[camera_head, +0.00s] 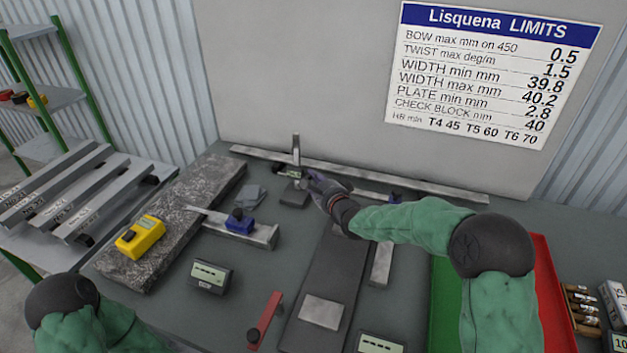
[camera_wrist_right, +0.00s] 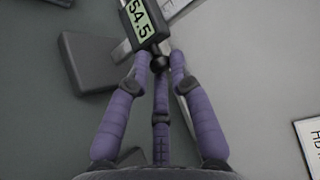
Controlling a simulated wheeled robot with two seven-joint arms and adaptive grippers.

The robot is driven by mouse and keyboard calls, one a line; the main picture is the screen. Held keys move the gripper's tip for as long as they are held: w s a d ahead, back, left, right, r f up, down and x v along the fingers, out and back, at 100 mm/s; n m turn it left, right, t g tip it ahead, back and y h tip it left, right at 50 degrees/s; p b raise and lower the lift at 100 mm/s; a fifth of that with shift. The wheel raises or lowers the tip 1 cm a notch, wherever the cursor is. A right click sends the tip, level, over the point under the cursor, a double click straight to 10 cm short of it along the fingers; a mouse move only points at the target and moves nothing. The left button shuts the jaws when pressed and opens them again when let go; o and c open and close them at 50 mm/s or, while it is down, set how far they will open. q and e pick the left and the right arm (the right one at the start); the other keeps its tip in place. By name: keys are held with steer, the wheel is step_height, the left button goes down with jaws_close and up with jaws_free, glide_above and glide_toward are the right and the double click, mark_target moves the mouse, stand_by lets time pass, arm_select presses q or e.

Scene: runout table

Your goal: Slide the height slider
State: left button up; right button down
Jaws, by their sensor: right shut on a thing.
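The height gauge stands upright near the back of the table, with a dark block base (camera_head: 293,196) and a thin metal column (camera_head: 296,148). Its height slider (camera_head: 292,173) sits low on the column. In the right wrist view the slider's display (camera_wrist_right: 141,20) reads 54.5, and the base (camera_wrist_right: 88,62) shows as a dark block. My right gripper (camera_head: 312,180) reaches in from the right beside the slider. In the wrist view its purple fingers (camera_wrist_right: 160,62) close around a small dark knob (camera_wrist_right: 158,63) at the slider. My left gripper is out of view.
A granite slab (camera_head: 170,215) with a yellow instrument (camera_head: 140,236) lies at left. Green and red trays (camera_head: 548,300) are at right.

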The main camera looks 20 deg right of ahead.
steer(key=shift+f+b, duration=1)
steer(key=shift+f, duration=0.5)
steer(key=shift+r, duration=0.1)
steer(key=c, duration=1.1)
jaws_free()
steer(key=v, duration=1.2)
